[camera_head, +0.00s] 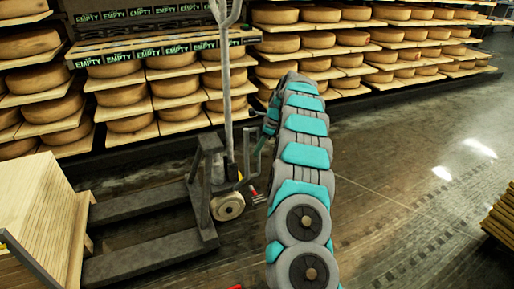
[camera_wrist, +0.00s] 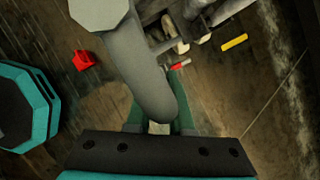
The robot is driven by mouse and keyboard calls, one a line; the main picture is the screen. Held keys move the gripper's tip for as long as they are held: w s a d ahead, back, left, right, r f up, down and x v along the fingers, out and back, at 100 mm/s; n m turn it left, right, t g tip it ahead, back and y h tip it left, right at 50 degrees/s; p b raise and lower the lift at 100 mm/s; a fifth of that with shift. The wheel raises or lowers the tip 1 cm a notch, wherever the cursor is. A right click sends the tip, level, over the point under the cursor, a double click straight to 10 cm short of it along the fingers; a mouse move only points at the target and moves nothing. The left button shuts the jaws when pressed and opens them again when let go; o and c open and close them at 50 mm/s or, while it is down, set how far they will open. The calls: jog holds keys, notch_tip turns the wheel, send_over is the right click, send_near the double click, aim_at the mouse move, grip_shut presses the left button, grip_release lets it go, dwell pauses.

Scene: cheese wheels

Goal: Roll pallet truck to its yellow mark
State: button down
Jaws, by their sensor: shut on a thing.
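The pallet truck (camera_head: 150,204) stands on the floor at the left of the head view, its two dark forks pointing left and its light wheel near my arm. Its grey upright handle (camera_head: 227,95) rises in front of the cheese shelves. In the wrist view my gripper (camera_wrist: 158,124) is shut on the grey handle (camera_wrist: 140,75), which runs up and left from the jaws. A yellow strip (camera_wrist: 234,42) lies on the floor beyond, apart from the handle; I cannot tell if it is the whole mark.
Shelves with many cheese wheels (camera_head: 178,87) line the back. A wooden stack (camera_head: 38,215) stands by the forks at left; another (camera_head: 502,215) is at the right edge. A red object (camera_wrist: 83,60) lies on the floor. The floor (camera_head: 410,190) right of my arm is open.

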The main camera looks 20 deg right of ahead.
jog(key=c, duration=1)
grip_release()
jog(key=shift+s+d+f, duration=0.1)
jog(key=shift+d, duration=0.8)
jog(key=shift+o, duration=1)
jog(key=v, duration=0.7)
jog(key=shift+r, duration=0.45)
jog(key=shift+s, duration=0.1)
